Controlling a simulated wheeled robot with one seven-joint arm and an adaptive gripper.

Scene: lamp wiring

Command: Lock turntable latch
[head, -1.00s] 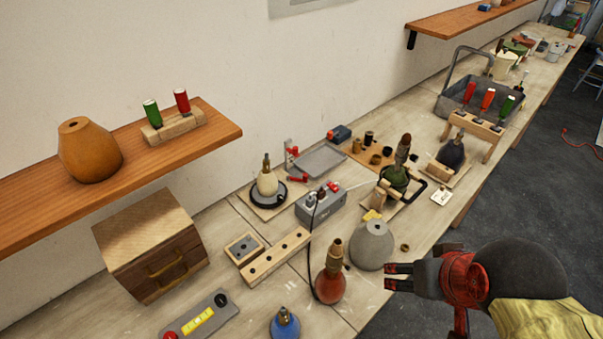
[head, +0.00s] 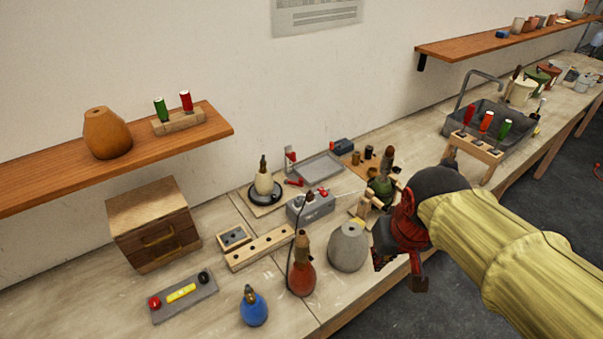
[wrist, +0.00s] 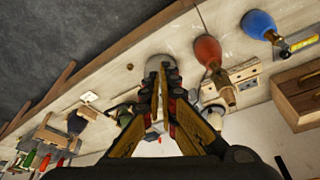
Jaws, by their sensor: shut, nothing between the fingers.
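A cream lamp base (head: 264,186) stands upright on a round black turntable (head: 256,198) on a small board, towards the back of the bench in the head view. I cannot make out a latch on it at this size. My gripper (head: 382,258) is right of the grey cone-shaped base (head: 347,249), near the bench's front edge, well to the right of the turntable. In the wrist view the fingers of my gripper (wrist: 163,88) are together and empty, in front of the grey base (wrist: 157,66). They hide part of the bench behind.
A green lamp (head: 381,187) in a wooden holder is partly hidden behind my arm. A shelf (head: 205,132) overhangs at left.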

